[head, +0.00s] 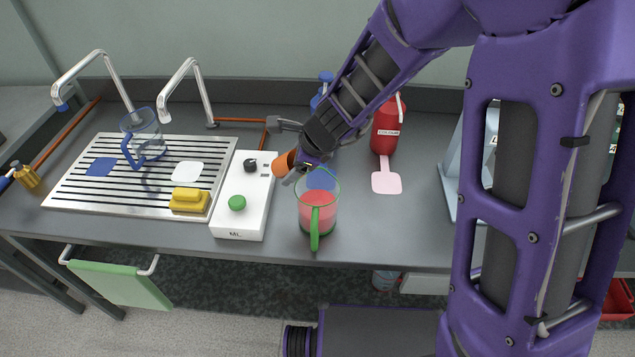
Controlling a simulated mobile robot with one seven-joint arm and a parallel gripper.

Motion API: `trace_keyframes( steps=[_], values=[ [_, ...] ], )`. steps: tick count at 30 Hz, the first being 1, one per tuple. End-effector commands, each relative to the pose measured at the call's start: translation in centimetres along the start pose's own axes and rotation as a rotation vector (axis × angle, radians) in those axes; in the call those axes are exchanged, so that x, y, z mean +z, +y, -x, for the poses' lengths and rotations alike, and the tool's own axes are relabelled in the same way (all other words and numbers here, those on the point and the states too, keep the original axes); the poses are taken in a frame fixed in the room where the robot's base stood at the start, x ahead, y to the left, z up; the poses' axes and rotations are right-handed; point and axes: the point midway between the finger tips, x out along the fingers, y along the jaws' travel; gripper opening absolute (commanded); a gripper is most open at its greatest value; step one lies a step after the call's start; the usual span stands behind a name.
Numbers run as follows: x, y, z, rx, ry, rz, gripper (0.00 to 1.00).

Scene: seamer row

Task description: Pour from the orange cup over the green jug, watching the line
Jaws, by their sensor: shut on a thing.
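The green jug (318,207) is clear with a green handle toward me and stands on the bench. It holds red liquid (318,206), up to about the middle or higher. My gripper (297,165) is shut on the orange cup (286,163), just above and left of the jug's rim. The cup is tilted over on its side. I cannot see a stream of liquid. Any line on the jug is too small to make out.
A white box (243,211) with a green knob stands left of the jug. A red bottle (386,130) stands behind right. A blue-handled jug (143,138) and yellow sponge (189,201) rest on the drainer (70,188). Bare bench lies right of the jug.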

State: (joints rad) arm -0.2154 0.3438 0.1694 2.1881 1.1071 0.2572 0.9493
Motion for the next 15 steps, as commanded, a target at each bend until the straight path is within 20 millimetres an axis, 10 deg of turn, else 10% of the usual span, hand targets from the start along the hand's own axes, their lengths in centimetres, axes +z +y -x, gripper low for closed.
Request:
trace_keyframes(
  steps=[15],
  values=[
    [0.63,-0.33,0.56,0.038,0.100,0.018,0.11]
  ],
)
